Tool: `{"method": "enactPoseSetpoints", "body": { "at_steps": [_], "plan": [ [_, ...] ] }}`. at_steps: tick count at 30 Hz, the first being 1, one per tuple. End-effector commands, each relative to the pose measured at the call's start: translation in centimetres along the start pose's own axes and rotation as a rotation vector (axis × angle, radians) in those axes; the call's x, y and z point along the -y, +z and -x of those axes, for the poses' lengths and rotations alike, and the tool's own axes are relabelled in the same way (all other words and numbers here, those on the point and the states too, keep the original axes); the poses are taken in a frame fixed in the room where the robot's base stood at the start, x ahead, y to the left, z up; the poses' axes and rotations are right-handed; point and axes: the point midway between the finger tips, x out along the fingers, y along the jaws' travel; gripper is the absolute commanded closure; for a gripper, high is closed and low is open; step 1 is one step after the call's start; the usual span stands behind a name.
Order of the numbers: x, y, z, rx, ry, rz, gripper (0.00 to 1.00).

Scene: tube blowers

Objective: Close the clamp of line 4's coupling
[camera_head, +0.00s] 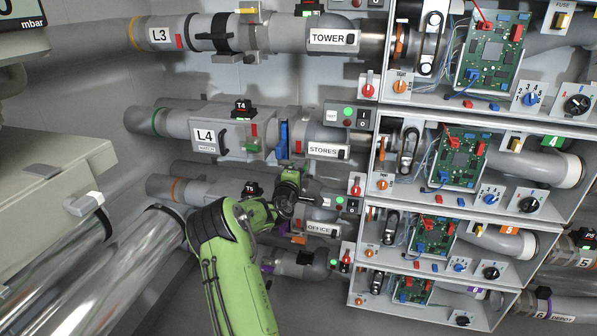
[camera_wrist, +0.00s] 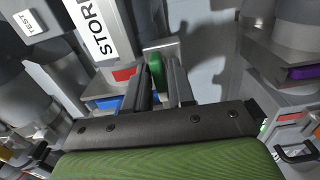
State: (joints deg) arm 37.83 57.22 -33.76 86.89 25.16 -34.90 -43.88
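Line 4's pipe, marked L4 (camera_head: 205,134), runs to a coupling near the STORES label (camera_head: 328,152). A blue clamp lever (camera_head: 283,139) stands upright on that coupling, with a small red mark beside it. My gripper (camera_head: 289,178) is just below the coupling, pointing up at it. In the wrist view my gripper (camera_wrist: 160,78) has its two dark fingers parallel with a gap between them. A blue part (camera_wrist: 104,103), probably the lever, lies left of the fingers, partly hidden.
The L3 pipe (camera_head: 160,36) runs above, and the OFFICE line (camera_head: 318,228) lies below, close to my gripper. Open boxes with circuit boards (camera_head: 460,155) stand to the right. A small switch panel (camera_head: 347,116) sits above the STORES label.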

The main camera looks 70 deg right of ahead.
Motion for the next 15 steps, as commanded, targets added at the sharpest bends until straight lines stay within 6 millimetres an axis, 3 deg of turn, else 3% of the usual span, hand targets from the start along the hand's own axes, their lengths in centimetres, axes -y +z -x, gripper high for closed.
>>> {"method": "enactPoseSetpoints", "body": {
  "at_steps": [3,11,15],
  "plan": [
    [0.0,0.0,0.0,0.0,0.001,0.002,0.61],
    [-0.1,0.0,0.1,0.0,0.001,0.004,0.61],
    [-0.1,-0.1,1.7,0.0,0.0,0.004,0.61]
  ]
}}
